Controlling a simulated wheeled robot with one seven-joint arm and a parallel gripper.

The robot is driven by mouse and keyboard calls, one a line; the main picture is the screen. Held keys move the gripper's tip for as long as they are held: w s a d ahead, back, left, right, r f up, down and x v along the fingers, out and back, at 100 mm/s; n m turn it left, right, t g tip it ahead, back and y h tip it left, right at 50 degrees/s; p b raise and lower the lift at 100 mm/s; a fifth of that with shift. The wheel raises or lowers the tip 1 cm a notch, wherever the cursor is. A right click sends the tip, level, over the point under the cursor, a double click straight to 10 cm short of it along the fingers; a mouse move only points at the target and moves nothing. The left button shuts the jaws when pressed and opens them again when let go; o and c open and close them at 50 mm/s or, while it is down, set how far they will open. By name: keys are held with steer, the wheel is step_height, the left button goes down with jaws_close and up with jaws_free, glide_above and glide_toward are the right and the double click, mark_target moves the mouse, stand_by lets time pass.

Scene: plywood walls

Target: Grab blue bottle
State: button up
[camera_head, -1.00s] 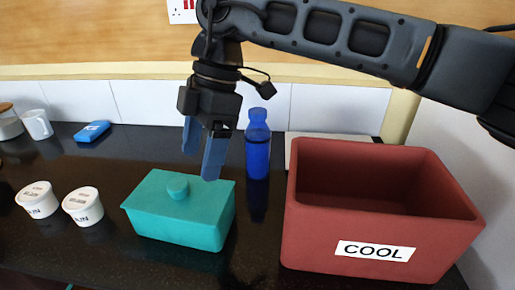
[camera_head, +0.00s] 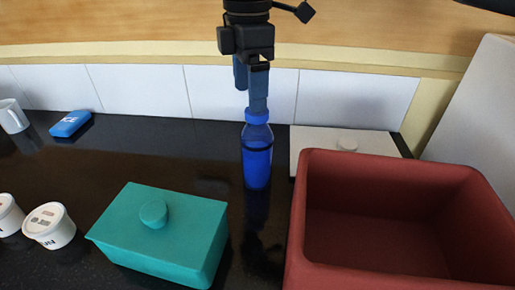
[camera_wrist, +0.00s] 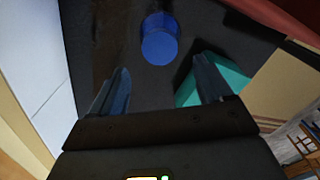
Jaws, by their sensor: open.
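The blue bottle (camera_head: 257,165) stands upright on the dark counter between the teal box and the red bin. It also shows in the wrist view (camera_wrist: 159,42), from above, beyond the fingertips and roughly midway between them. My gripper (camera_head: 252,100) is open, pointing down, with its fingers at about the height of the bottle's cap in the head view; one finger partly overlaps the other there. In the wrist view my gripper (camera_wrist: 163,85) has its two fingers apart with nothing between them. I cannot tell the exact gap between fingertips and cap.
A teal lidded box (camera_head: 160,237) is at the front left of the bottle. A red bin (camera_head: 400,170) stands close on the right, with a white lid (camera_head: 345,141) behind it. White tubs (camera_head: 48,226), a blue block (camera_head: 70,124) and a mug (camera_head: 12,116) are at left.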

steer(key=p, duration=0.2)
glide_above(257, 141)
steer(key=w, duration=0.3)
steer(key=f, duration=0.5)
steer(key=shift+a, duration=0.25)
steer(key=shift+f, duration=0.6)
jaws_close()
